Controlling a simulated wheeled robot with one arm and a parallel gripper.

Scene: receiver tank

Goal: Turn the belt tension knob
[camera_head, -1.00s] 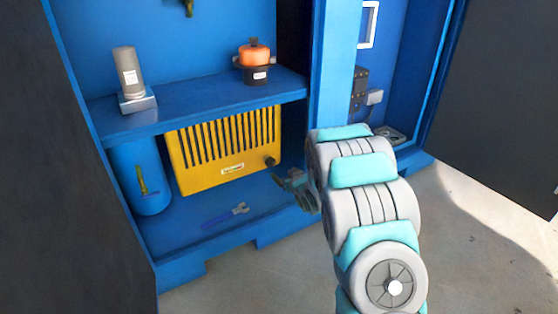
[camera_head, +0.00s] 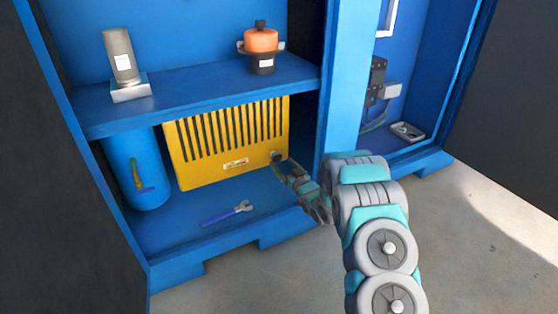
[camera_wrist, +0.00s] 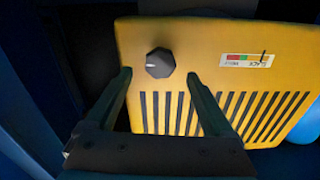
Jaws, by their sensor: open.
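The belt tension knob (camera_wrist: 160,62) is a dark faceted knob on the face of the yellow slotted guard (camera_wrist: 215,75). In the wrist view it stands just beyond and between my open fingertips, with nothing between the fingers. My gripper (camera_wrist: 158,76) is open. In the head view the yellow guard (camera_head: 205,165) sits under the shelf, and the knob (camera_head: 276,156) is at its lower right corner. My gripper (camera_head: 284,164) reaches in from the right, close to the knob.
The blue shelf (camera_head: 200,92) above holds a grey cylinder (camera_head: 121,58) and an orange-topped part (camera_head: 261,42). A blue tank (camera_head: 134,165) stands left of the guard. A blue wrench (camera_head: 228,213) lies on the cabinet floor. A blue post (camera_head: 342,80) stands right of the opening.

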